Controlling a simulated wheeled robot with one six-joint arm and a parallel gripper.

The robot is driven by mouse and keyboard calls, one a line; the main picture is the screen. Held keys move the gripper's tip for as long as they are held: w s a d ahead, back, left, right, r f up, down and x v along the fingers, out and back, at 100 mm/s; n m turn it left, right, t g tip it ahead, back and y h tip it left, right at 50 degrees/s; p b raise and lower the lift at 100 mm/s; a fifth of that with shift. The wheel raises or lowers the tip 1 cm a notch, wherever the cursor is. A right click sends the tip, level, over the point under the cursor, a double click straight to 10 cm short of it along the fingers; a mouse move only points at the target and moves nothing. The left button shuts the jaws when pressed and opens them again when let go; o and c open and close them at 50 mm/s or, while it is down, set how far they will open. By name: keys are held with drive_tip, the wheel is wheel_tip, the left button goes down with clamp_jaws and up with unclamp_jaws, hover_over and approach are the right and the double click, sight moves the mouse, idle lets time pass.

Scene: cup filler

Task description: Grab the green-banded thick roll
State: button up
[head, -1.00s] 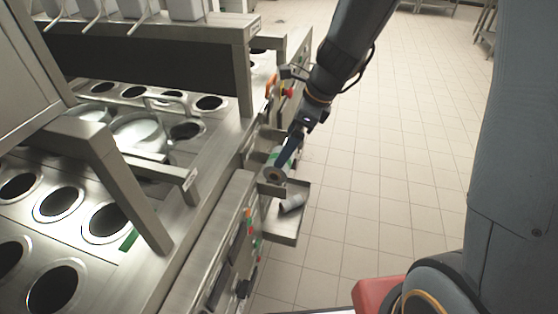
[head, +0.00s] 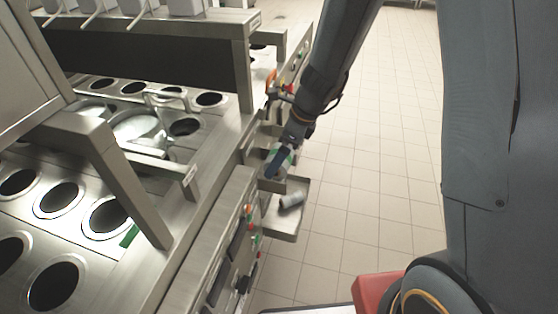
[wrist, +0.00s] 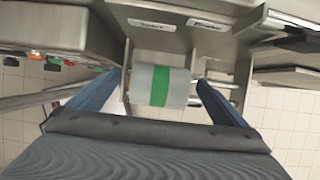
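The thick grey-white roll with a green band (wrist: 160,85) lies on its side in the wrist view, in front of a metal tray wall with two labels. My gripper (wrist: 159,80) is open, with one blue finger on each side of the roll. Narrow gaps show between the fingers and the roll, so it is not clamped. In the head view, my gripper (head: 275,166) points down into the upper side tray, and the green-banded roll (head: 287,158) is mostly hidden behind the finger.
A smaller grey roll (head: 291,200) lies in the lower side tray (head: 283,226). The metal filling machine (head: 150,235) with round cup holes stands to the left, with buttons (head: 248,235) on its side. Open tiled floor (head: 380,170) is to the right.

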drive_tip(key=c, duration=1.3)
